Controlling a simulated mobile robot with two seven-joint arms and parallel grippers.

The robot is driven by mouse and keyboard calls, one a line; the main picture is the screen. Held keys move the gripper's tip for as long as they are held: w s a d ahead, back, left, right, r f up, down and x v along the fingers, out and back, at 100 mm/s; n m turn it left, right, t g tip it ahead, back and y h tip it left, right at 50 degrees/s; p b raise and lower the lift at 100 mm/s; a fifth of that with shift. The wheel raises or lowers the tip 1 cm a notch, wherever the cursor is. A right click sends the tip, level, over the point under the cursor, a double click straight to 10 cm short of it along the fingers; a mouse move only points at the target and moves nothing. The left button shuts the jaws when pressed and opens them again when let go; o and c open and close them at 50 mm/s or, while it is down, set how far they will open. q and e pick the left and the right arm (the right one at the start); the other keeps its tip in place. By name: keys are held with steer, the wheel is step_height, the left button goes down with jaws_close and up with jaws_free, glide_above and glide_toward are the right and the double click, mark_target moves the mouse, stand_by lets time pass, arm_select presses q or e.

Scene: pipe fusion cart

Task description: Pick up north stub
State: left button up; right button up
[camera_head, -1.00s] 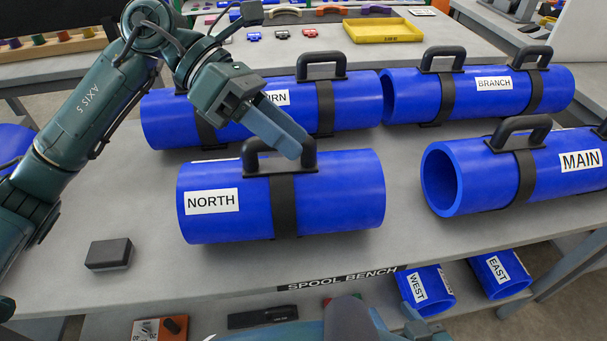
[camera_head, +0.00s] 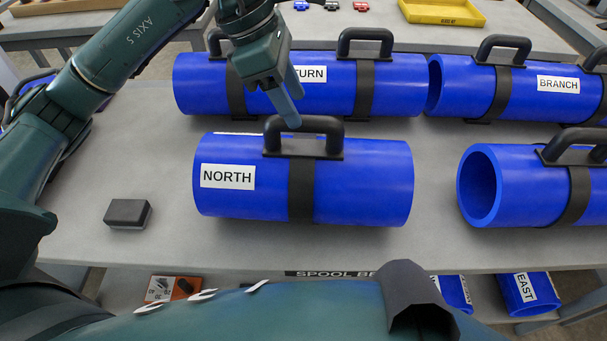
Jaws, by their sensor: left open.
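The north stub is a short, thick blue pipe (camera_head: 370,185) with a white NORTH label and a dark band round its middle. It lies on its side on the grey spool bench (camera_head: 110,175). A dark handle (camera_head: 330,130) stands up from the band. My left gripper (camera_head: 294,100) is open and points down at the top left of this handle. One finger overlaps the handle's bar in the picture, and I cannot tell whether it touches. Nothing is held in it. My right gripper is not in view.
Behind lies the TURN pipe (camera_head: 390,85), with the BRANCH pipe (camera_head: 520,90) to its right. The MAIN pipe (camera_head: 520,185) lies right of the north stub. A small dark block (camera_head: 128,213) sits at left. The EAST stub (camera_head: 515,290) is below the bench. My own teal link fills the bottom.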

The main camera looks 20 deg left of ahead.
mark_target(303, 169)
arm_select(q)
steer(key=x, duration=0.3)
steer(key=shift+s+d+f+p, duration=0.25)
steer(key=shift+s+f+p, duration=0.1)
steer(key=shift+p, duration=0.05)
steer(key=shift+w+d+f, duration=0.1)
steer(key=shift+d+f, duration=0.15)
steer(key=shift+f, duration=0.35)
steer(key=shift+c, duration=0.3)
jaws_close()
steer(key=shift+r, duration=0.15)
